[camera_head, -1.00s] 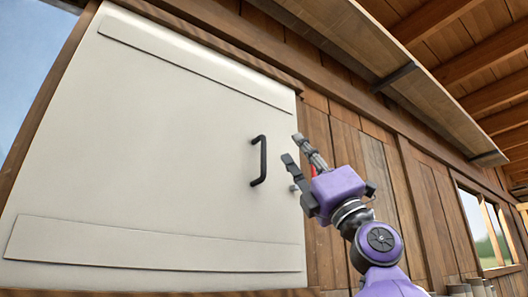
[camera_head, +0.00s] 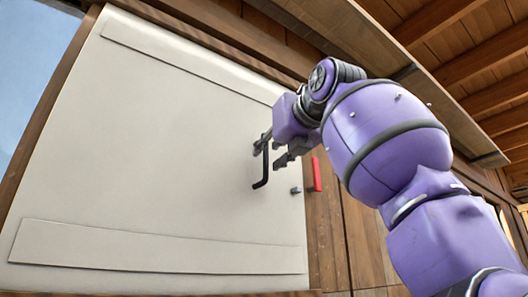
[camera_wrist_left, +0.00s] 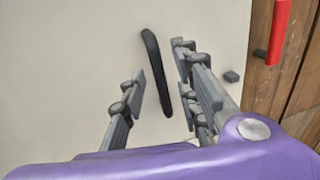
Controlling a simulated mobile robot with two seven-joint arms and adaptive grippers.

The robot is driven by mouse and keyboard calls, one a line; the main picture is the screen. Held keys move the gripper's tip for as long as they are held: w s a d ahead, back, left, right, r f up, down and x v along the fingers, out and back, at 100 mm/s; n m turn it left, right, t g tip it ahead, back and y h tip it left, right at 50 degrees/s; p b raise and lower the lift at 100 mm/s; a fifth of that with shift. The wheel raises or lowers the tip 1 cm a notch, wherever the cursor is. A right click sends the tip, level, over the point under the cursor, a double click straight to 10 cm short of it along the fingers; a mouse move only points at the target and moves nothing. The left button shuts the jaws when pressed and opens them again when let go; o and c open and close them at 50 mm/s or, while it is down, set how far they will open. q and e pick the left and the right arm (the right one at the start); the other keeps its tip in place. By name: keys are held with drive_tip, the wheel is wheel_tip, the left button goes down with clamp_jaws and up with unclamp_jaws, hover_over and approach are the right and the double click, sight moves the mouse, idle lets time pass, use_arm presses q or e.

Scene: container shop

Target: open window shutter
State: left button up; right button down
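The window shutter (camera_head: 160,140) is a large off-white panel, and it sits flat in its wooden frame. A black bar handle (camera_head: 265,165) stands near its right edge; it also shows in the left wrist view (camera_wrist_left: 154,70). My left gripper (camera_head: 272,150) is at the handle's upper part. In the left wrist view my left gripper (camera_wrist_left: 160,70) is open, with one finger on each side of the handle and gaps between. The fingers partly cover the handle in the head view. My right gripper is not in view.
A red latch bar (camera_head: 316,174) is on the wooden wall right of the shutter, with a small grey peg (camera_head: 296,190) on the shutter's edge beside it. A wooden overhang (camera_head: 400,70) runs above. My arm covers much of the wall at right.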

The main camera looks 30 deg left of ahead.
use_arm(q)
drive_tip(key=shift+x, duration=1.2)
clamp_jaws()
